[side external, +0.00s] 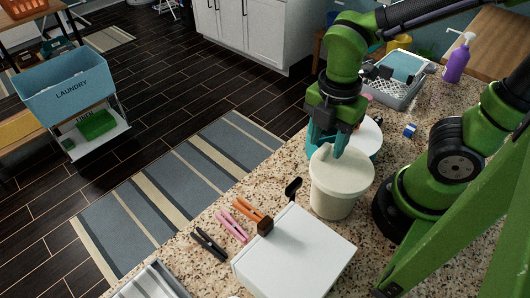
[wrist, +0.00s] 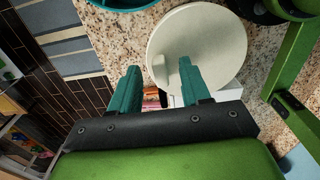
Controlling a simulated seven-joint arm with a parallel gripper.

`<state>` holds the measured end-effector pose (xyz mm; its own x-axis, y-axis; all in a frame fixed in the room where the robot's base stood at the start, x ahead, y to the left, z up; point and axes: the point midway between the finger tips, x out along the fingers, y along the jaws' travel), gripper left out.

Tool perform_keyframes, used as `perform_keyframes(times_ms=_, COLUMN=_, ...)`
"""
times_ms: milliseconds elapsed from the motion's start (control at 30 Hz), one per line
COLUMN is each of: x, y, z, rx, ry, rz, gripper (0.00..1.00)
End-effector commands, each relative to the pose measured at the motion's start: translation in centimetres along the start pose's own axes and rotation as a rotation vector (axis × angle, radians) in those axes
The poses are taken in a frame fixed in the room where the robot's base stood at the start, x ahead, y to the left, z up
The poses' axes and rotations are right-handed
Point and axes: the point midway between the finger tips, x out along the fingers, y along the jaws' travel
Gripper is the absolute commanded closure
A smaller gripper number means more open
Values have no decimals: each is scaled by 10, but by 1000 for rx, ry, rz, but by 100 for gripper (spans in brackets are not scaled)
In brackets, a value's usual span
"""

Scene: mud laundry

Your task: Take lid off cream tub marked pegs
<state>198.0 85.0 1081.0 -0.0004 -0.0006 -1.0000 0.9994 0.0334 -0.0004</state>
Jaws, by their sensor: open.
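The cream tub (side external: 335,203) stands upright on the speckled counter, with its round cream lid (side external: 342,170) seated on top. No marking can be read on it. The lid also shows as a pale disc in the wrist view (wrist: 208,48). My gripper (side external: 327,146) is open and empty, with its teal fingers pointing down at the far edge of the lid. In the wrist view the gripper (wrist: 157,68) has one finger over the lid's edge and the other outside it. I cannot tell whether either finger touches the lid.
A white-topped container (side external: 368,138) stands just behind the tub. A white box (side external: 297,258) is in front, with orange (side external: 246,209), pink (side external: 233,226) and dark pegs (side external: 208,244) to its left. A grey basket (side external: 396,92) and purple bottle (side external: 456,63) stand further back.

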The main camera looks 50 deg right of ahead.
Motion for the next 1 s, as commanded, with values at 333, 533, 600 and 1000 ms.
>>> perform_keyframes(times_ms=333, x=7, y=0, z=0, rx=1, ry=1, rz=0, gripper=58)
perform_keyframes(times_ms=533, x=7, y=0, z=0, rx=1, ry=1, rz=1, gripper=88)
perform_keyframes(times_ms=600, x=7, y=0, z=0, rx=1, ry=1, rz=1, gripper=99)
perform_keyframes(times_ms=1000, x=0, y=1, z=0, rx=0, ry=1, rz=4, gripper=100)
